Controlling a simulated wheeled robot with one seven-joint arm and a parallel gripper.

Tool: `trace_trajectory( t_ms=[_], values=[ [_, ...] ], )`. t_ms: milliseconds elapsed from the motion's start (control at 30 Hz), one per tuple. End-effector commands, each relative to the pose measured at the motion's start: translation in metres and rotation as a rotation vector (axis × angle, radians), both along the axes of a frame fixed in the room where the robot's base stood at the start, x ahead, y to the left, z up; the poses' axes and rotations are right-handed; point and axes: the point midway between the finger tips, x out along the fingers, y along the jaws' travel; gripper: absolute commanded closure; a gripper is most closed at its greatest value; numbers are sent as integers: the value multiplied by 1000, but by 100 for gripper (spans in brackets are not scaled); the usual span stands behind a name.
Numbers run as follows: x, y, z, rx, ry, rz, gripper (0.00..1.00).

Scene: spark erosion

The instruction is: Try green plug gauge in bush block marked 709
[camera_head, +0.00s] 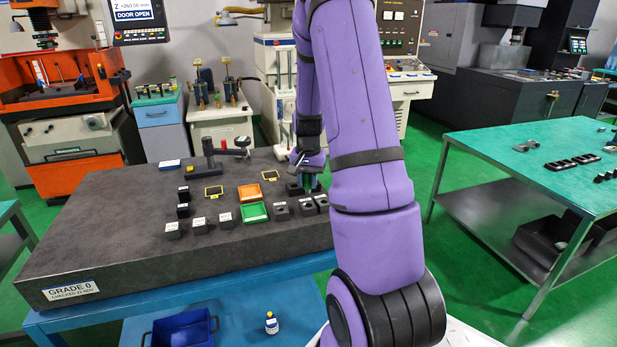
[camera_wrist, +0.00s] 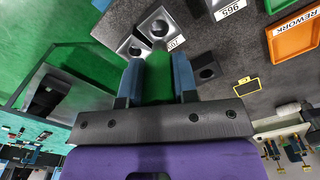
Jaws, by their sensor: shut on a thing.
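My gripper (camera_wrist: 158,82) is shut on the green plug gauge (camera_wrist: 158,70), which sits between its two blue fingers. In the head view the green plug gauge (camera_head: 312,183) shows beside my arm, over the right part of the plate. In the wrist view the gauge's far end lies close to a dark bush block (camera_wrist: 158,22) with a round bore. Its white label (camera_wrist: 176,43) is partly covered and I cannot read it surely. Whether gauge and block touch is not clear. Another bored block (camera_wrist: 130,46) stands beside it, and a third (camera_wrist: 207,70) stands apart.
A block labelled 965 (camera_wrist: 228,11) is close by. The orange tray (camera_head: 249,193), marked REWORK in the wrist view, and the green tray (camera_head: 255,212) lie left of the blocks. A black stand (camera_head: 207,160) is behind. The plate's (camera_head: 110,230) left part is clear.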

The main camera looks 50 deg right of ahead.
Motion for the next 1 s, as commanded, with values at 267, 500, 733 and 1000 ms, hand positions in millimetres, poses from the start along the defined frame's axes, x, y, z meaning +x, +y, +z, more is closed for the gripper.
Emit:
trace_trajectory(
  t_ms=[267, 500, 733, 1000],
  values=[
    [0, 0, -19, 1, 2, 0, 98],
    [0, 0, -30, 1, 0, 0, 98],
    [0, 0, -33, 1, 0, 0, 98],
    [0, 0, -33, 0, 0, 0, 98]
  ],
)
